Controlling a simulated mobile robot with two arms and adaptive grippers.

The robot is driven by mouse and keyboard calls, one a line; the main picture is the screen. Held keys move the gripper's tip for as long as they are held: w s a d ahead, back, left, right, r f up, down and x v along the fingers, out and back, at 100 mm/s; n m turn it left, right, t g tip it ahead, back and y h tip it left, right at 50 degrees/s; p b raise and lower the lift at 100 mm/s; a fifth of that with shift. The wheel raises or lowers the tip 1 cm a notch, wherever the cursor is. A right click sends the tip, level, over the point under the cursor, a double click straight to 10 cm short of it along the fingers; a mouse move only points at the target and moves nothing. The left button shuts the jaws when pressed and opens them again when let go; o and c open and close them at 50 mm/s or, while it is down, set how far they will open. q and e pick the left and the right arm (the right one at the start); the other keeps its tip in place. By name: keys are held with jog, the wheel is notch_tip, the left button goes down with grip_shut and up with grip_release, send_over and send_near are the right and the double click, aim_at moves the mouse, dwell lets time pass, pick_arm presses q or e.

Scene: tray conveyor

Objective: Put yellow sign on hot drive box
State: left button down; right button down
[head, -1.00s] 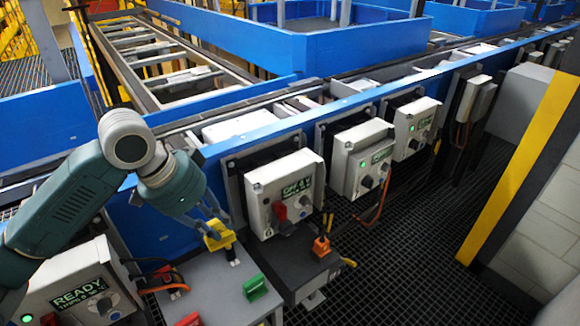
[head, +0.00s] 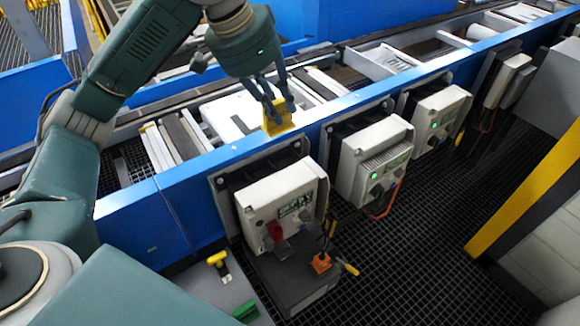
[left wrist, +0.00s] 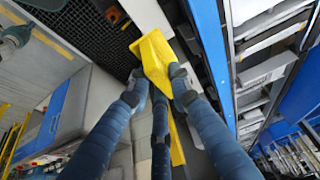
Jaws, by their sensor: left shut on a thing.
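In the left wrist view the sign (left wrist: 153,58) shows between the gripper's fingers (left wrist: 158,88). Several grey drive boxes hang along the rail: the nearest (head: 272,195) has a red switch and a lit display, the middle one (head: 367,150) and a farther one (head: 437,105) have green lights. The display texts are too small to read, so I cannot tell which box is hot. My right gripper is not in view.
A grey worktop (head: 232,290) at the bottom holds a yellow-handled item (head: 217,258) and a green one (head: 246,311). A dark box with an orange plug (head: 321,263) sits below the nearest drive box. A yellow post (head: 530,190) stands at right.

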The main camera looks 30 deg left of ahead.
pick_arm(q)
jog(key=shift+s+f+p, duration=0.1)
jog(key=shift+f+p, duration=0.65)
jog(key=shift+f, duration=8.1)
jog(key=shift+f, duration=0.1)
jog(key=c, duration=1.6)
grip_release()
jog(key=shift+f, duration=0.1)
jog(key=shift+s+a+r, duration=0.1)
jog(key=shift+r, duration=0.4)
jog(key=b+v, duration=0.1)
jog(key=v, duration=1)
jog(key=shift+s+r, duration=0.1)
jog(key=shift+r, duration=0.15)
